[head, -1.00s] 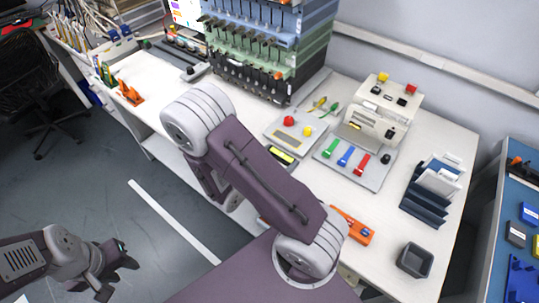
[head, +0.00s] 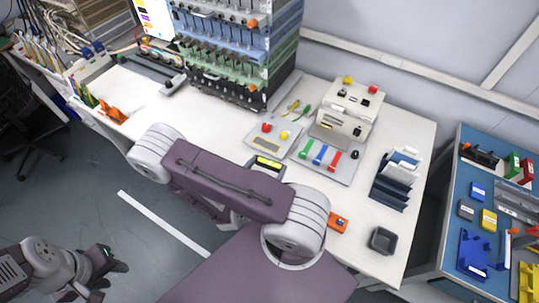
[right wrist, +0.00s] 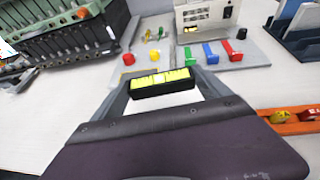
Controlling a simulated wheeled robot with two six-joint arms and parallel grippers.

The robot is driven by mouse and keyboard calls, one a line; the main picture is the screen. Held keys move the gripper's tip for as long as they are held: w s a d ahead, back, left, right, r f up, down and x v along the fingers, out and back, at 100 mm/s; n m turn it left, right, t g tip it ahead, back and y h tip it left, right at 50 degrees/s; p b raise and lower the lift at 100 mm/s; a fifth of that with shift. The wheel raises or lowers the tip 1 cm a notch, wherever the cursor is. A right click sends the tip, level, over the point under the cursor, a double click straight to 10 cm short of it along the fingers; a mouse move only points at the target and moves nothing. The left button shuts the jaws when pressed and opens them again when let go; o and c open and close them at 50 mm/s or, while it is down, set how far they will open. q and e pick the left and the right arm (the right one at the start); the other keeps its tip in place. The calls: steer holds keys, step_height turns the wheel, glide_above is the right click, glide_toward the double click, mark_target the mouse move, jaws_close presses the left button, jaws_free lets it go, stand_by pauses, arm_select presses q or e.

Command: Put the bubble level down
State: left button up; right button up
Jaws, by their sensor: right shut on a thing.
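The bubble level is a short black bar with a yellow-green window. It shows in the right wrist view (right wrist: 162,84) and beyond my right arm in the head view (head: 268,162). My right gripper (right wrist: 163,80) is shut on it, with a finger at each end, over the white bench (head: 215,105). I cannot tell whether the level touches the bench top. In the head view my right arm hides most of this gripper. My left gripper (head: 108,268) is over the floor at the lower left, its fingers apart and empty.
Beyond the level stand a panel with red and yellow buttons (head: 267,128) and a plate with green, blue and red levers (head: 340,170). Clear bench lies left of the level.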

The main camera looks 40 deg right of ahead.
mark_target(260, 160)
steer(key=w, duration=0.1)
steer(key=w+n+t, duration=0.1)
steer(key=w+y, duration=0.1)
steer(key=shift+w+r+n+t, duration=0.3)
steer(key=shift+w+n+t, duration=0.05)
steer(key=shift+n+t, duration=0.05)
steer(key=s+d+r+m+g+h+p, duration=0.1)
steer(key=s+d+r+m+g, duration=0.1)
steer(key=d, duration=0.4)
steer(key=s+d+r+m+g+p, duration=0.1)
steer(key=d+g, duration=0.1)
steer(key=d, duration=0.4)
steer(key=shift+t, duration=0.3)
steer(key=w+a+f+b, duration=0.1)
steer(key=w+f+b, duration=0.1)
steer(key=w, duration=0.1)
steer(key=w+f+b, duration=0.2)
steer(key=w, duration=0.2)
steer(key=w+a+f+b, duration=0.1)
steer(key=w+f+b, duration=0.1)
steer(key=w+f, duration=0.1)
steer(key=shift+w+a, duration=0.35)
steer(key=shift+w, duration=0.3)
steer(key=shift+f, duration=2)
steer(key=shift+b, duration=0.4)
